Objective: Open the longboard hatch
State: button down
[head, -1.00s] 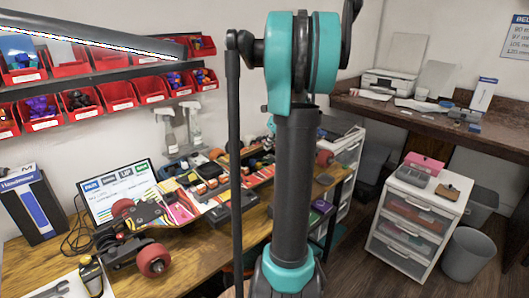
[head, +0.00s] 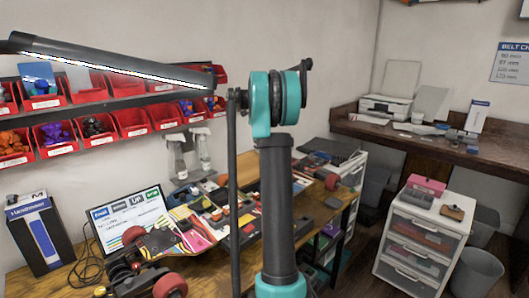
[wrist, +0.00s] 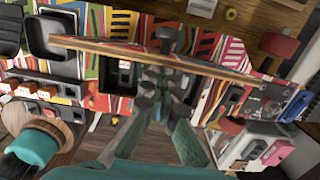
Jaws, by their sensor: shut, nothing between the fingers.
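The longboard (head: 183,238) lies on the workbench, with a striped colourful face and red wheels (head: 170,286). In the wrist view, coloured stripes and a long thin wooden edge (wrist: 225,72) cross the picture, with dark compartments and parts around them. I cannot tell the hatch apart with certainty. My gripper (wrist: 160,80) is in the middle of the wrist view, fingers together and empty, with its tips over the striped area near the wooden edge. Whether it touches is unclear. In the head view my arm hides the gripper and part of the board.
A screen (head: 130,215) and a blue-and-black box (head: 40,235) stand at the left of the workbench (head: 318,208). Red bins (head: 131,122) and a lamp bar (head: 110,62) are above. A white drawer unit (head: 415,248) stands right, with open floor between.

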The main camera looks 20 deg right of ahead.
jog(key=shift+w+a+f, duration=0.1)
jog(key=shift+w+a, duration=0.15)
jog(key=shift+w, duration=0.5)
jog(key=shift+w+a+f, duration=0.1)
jog(key=shift+w+a, duration=0.2)
jog(key=shift+w, duration=0.4)
jog(key=shift+w+a+f, duration=0.1)
jog(key=shift+w+a, duration=0.15)
jog(key=shift+w, duration=0.5)
jog(key=shift+w+a, duration=0.1)
